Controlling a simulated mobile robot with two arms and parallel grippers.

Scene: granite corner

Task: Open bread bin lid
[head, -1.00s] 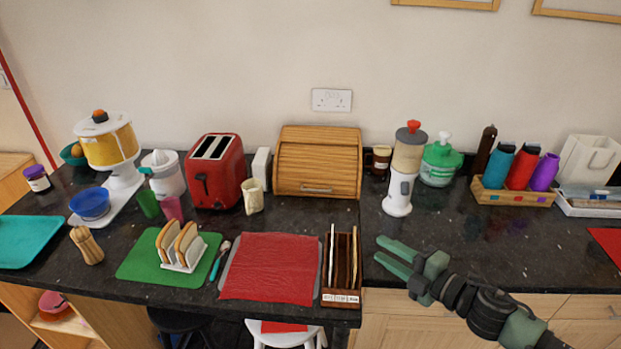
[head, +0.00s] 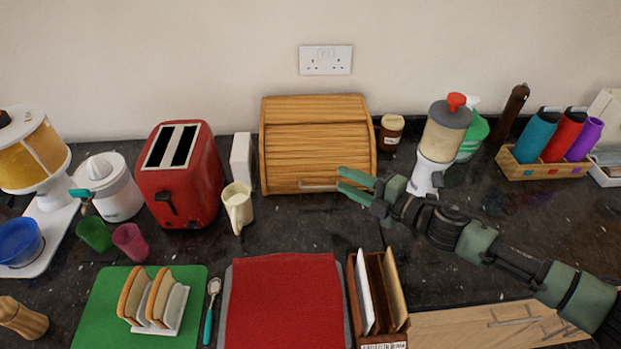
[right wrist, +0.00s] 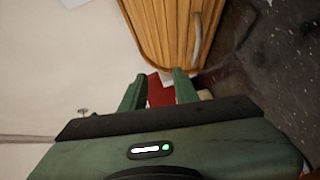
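The wooden bread bin (head: 315,140) stands against the wall with its slatted lid down. Its pale bar handle (head: 318,184) runs along the lower front of the lid. My right gripper (head: 341,180) is open and empty, at the right end of the handle in the picture; I cannot tell whether it touches it. In the right wrist view the bread bin (right wrist: 160,28) and its handle (right wrist: 197,40) show beyond the spread fingers (right wrist: 158,84), with nothing held between them. My left gripper is not in view.
A red toaster (head: 182,175), white box (head: 241,158) and cream jug (head: 238,205) stand left of the bin. A brown jar (head: 391,132) and grinder (head: 440,140) stand right. A red mat (head: 284,300) and wooden rack (head: 375,300) lie in front; dark counter between is clear.

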